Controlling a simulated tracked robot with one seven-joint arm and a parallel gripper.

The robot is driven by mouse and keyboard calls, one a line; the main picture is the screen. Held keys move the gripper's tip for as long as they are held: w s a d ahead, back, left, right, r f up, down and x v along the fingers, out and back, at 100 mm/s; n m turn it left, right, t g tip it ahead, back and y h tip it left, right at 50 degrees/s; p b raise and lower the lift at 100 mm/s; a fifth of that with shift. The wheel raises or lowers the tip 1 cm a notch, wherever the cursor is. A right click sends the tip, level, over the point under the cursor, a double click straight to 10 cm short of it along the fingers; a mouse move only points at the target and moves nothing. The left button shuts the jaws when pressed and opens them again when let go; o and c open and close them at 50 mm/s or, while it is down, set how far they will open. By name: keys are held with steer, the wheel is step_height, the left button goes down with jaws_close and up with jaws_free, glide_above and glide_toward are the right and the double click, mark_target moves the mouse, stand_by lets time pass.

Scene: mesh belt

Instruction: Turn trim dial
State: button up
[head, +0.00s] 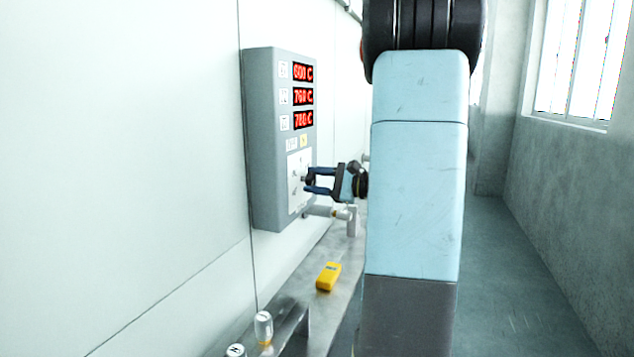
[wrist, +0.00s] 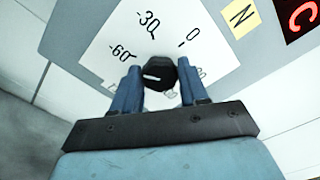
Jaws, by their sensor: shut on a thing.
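The trim dial (wrist: 158,74) is a small black knob on a white scale plate (wrist: 107,50) marked -60, -30 and 0. A pale index line shows on the dial's face. My gripper (wrist: 160,82) is shut on the dial, with one blue finger on each side of it. In the head view my gripper (head: 306,180) reaches left to the plate on the grey control box (head: 262,140). The dial is small there and partly hidden by the fingers.
Three red displays (head: 303,96) sit above the dial on the box. A yellow handheld device (head: 328,277) lies on the metal shelf (head: 345,262) below. Open floor lies to the right.

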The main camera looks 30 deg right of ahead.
steer(key=o, duration=1.1)
steer(key=shift+c, duration=0.2)
steer(key=v, duration=1.3)
steer(key=shift+s+d, duration=0.25)
